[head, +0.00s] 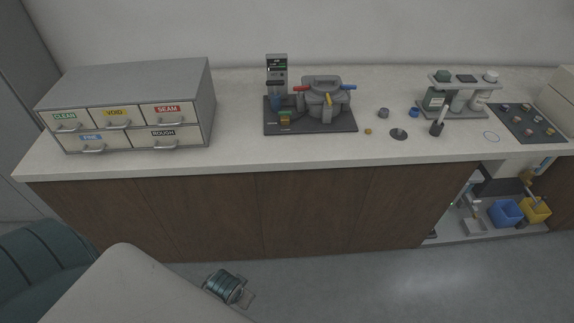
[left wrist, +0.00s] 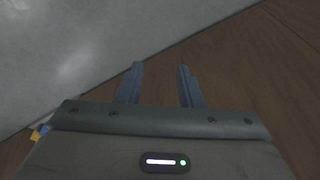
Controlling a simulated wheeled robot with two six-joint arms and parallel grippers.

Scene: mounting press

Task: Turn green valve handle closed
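The mounting press (head: 322,98) stands on a dark base plate on the counter, with a grey round body and red (head: 301,89), blue (head: 348,87) and yellow (head: 328,99) handles. A small green part (head: 285,113) with orange below it sits at the press's front left; I cannot tell whether it is the green valve handle or how it is turned. My left gripper (left wrist: 160,68) is open and empty in the left wrist view, its fingers apart, low by the brown cabinet front and floor, away from the press. My right gripper is in neither view.
A grey drawer unit (head: 128,105) with labelled drawers stands left of the press. Small loose parts (head: 398,134), a bottle rack (head: 458,98) and a dark tray (head: 529,122) lie to its right. The counter's front edge (head: 250,163) lies between my left arm and the press.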

